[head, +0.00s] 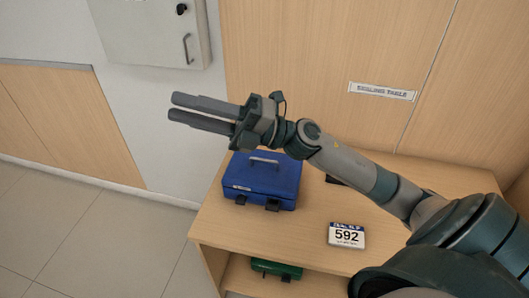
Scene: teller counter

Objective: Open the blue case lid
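The blue case (262,180) sits on the wooden counter with its lid down. A grey handle lies on its top, and two dark latches and a small white label are on its front. My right gripper (172,106) is above and to the left of the case, apart from it, pointing left. Its two long grey fingers look slightly apart with nothing between them. My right wrist hides part of the case's back edge. My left gripper is not in view.
A dark flat item (335,181) lies behind, partly under my arm. A green case (276,268) is on the shelf below. A grey wall box (150,30) hangs at upper left.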

